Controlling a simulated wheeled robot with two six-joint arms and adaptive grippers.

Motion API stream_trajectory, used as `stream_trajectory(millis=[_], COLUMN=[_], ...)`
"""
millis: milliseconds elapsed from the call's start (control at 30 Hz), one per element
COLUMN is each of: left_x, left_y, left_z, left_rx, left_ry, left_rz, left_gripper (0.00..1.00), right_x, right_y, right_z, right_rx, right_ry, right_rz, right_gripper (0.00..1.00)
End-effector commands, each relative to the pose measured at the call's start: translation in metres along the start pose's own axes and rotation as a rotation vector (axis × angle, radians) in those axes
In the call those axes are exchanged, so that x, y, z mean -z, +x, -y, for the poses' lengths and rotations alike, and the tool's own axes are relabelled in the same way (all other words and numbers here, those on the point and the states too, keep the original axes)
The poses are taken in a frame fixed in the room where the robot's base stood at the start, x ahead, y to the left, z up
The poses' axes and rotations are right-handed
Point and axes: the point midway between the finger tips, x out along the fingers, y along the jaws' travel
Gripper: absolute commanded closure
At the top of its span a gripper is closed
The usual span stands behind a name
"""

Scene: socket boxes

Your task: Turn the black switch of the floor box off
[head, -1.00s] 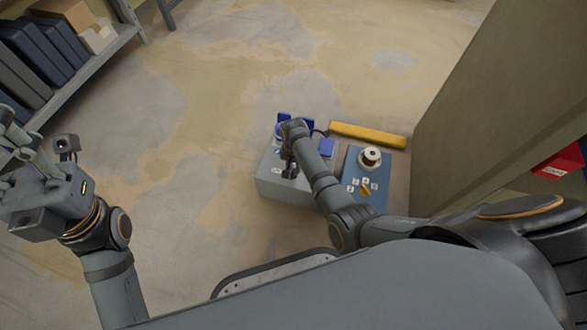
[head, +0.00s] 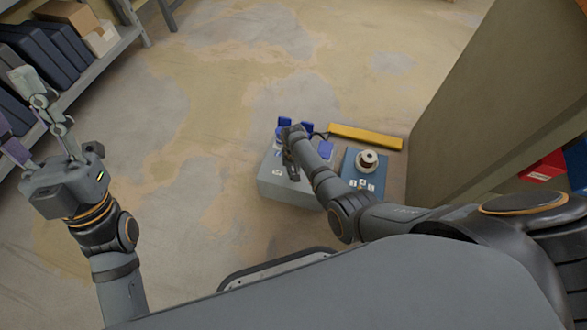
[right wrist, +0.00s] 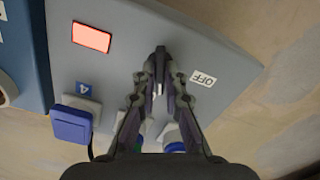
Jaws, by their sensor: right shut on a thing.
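The grey floor box (head: 289,190) stands on the floor, mostly under my right forearm in the head view. In the right wrist view its top (right wrist: 135,28) carries a lit red lamp (right wrist: 91,37), an OFF label (right wrist: 203,79) and a blue plug (right wrist: 71,125) by a blue "4" tag. My right gripper (right wrist: 159,62) is shut beside the OFF label, its fingertips close together at the box top. The black switch is hard to tell from the dark fingers gripping there. My left gripper (head: 18,112) is raised at the far left, open and empty.
A blue box (head: 397,182) with a white round fitting (head: 368,161) stands right of the grey box. A yellow bar (head: 366,137) lies behind. A large cabinet (head: 480,110) rises at right, and a shelf (head: 95,68) stands at left. Open floor lies between.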

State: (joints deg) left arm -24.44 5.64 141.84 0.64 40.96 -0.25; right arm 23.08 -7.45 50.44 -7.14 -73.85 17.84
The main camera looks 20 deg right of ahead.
Motion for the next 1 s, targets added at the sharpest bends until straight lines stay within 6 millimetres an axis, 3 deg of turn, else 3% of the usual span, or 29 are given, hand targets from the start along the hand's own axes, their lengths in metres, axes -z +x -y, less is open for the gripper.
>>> stream_trajectory(millis=[200, 500, 733, 1000], left_x=[-0.078, -0.153, -0.186, -0.198], left_y=[-0.027, -0.100, -0.170, -0.241], left_z=[0.003, 0.000, -0.006, -0.014], left_rx=[0.023, 0.038, 0.041, 0.039], left_ry=[-0.022, -0.056, -0.086, -0.118], left_rz=[0.375, 0.818, 1.133, 1.414], left_gripper=[0.60, 0.60, 0.60, 0.60], right_x=[0.000, 0.000, 0.001, 0.000], right_y=[-0.002, -0.002, -0.002, -0.001], right_z=[-0.001, -0.001, -0.001, 0.000], right_rx=[-0.002, -0.001, -0.001, -0.001], right_ry=[-0.122, -0.313, -0.506, -0.761], right_rz=[0.000, 0.000, -0.001, 0.000], right_gripper=[1.00, 1.00, 1.00, 1.00])
